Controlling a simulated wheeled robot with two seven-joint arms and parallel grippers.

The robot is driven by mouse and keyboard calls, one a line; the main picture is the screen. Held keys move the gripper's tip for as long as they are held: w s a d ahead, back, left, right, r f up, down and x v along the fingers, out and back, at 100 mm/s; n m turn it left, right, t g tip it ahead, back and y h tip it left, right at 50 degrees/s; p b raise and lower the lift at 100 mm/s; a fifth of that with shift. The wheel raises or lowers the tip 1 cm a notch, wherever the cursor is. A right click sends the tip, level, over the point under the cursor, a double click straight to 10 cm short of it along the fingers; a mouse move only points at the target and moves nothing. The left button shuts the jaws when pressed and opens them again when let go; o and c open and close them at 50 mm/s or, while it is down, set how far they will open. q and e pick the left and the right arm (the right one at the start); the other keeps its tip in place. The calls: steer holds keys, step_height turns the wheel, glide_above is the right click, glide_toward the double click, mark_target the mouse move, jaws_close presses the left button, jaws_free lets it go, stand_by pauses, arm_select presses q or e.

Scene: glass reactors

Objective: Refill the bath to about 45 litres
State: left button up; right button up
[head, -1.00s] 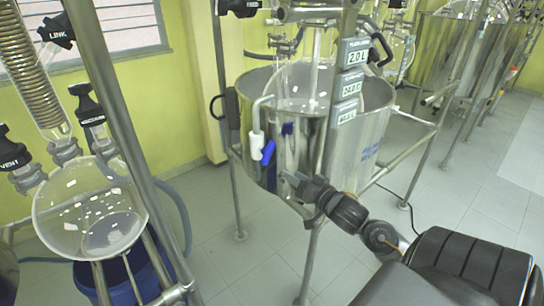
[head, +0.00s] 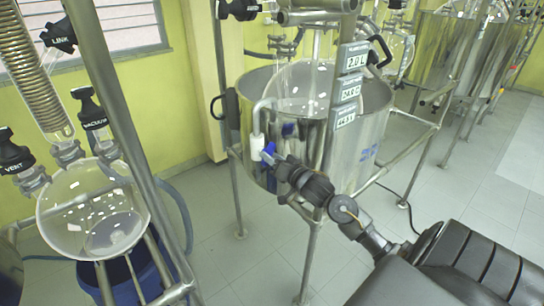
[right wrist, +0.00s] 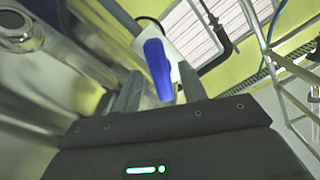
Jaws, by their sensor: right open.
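The steel bath (head: 372,118) stands in the middle of the head view, with a round glass vessel (head: 300,82) inside it. A white pipe with a white valve body (head: 257,146) hangs over the bath's left rim and carries a blue lever (head: 268,151). My right gripper (head: 274,161) is open at the blue lever. In the right wrist view the blue lever (right wrist: 158,68) stands between the two spread fingers; I cannot tell whether they touch it. My left gripper is out of view.
A glass flask (head: 92,215) with black-capped valves hangs in a steel frame at the left, above a blue bucket (head: 130,278). A steel post (head: 328,150) stands close to my right gripper. More steel vessels stand at the back right.

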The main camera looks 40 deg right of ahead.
steer(key=shift+w, duration=0.2)
steer(key=c, duration=0.9)
steer(key=shift+o, duration=0.2)
steer(key=m+p, duration=0.2)
steer(key=p, duration=0.2)
steer(key=m+p, duration=0.3)
steer(key=p, duration=0.1)
steer(key=m+p, duration=0.3)
steer(key=p, duration=0.1)
steer(key=shift+r, duration=0.3)
steer(key=shift+f+m+p, duration=0.2)
steer(key=shift+m+p, duration=1.6)
steer(key=shift+m, duration=0.2)
steer(key=o, duration=0.9)
steer(key=shift+c, duration=0.2)
